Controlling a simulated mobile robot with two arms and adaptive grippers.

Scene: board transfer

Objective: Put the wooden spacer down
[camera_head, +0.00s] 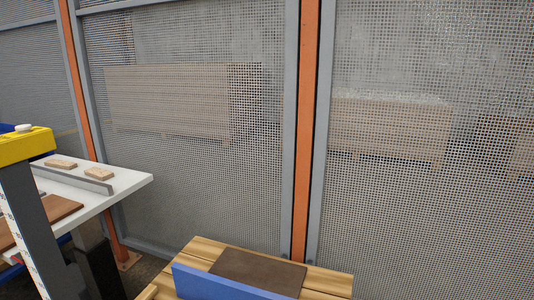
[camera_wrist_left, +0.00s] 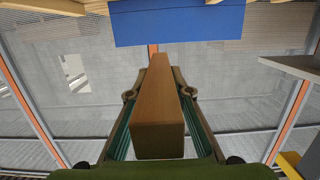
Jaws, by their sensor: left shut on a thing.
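In the left wrist view my left gripper (camera_wrist_left: 160,94) is shut on a brown wooden spacer (camera_wrist_left: 158,138), a long block lying lengthwise between its two fingers. The held spacer hangs clear, with the fence behind it. Two more wooden spacers lie apart on the white table (camera_head: 135,182) in the head view: one (camera_head: 61,163) farther left and one (camera_head: 99,174) nearer the right end. Neither gripper shows in the head view.
A slatted wooden stack (camera_head: 200,248) at the bottom carries a brown board (camera_head: 258,272) and has a blue panel (camera_head: 225,288) at its front; the panel also shows in the wrist view (camera_wrist_left: 178,24). A grey bar (camera_head: 75,178) runs along the white table. Mesh fencing (camera_head: 200,190) with orange posts stands behind.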

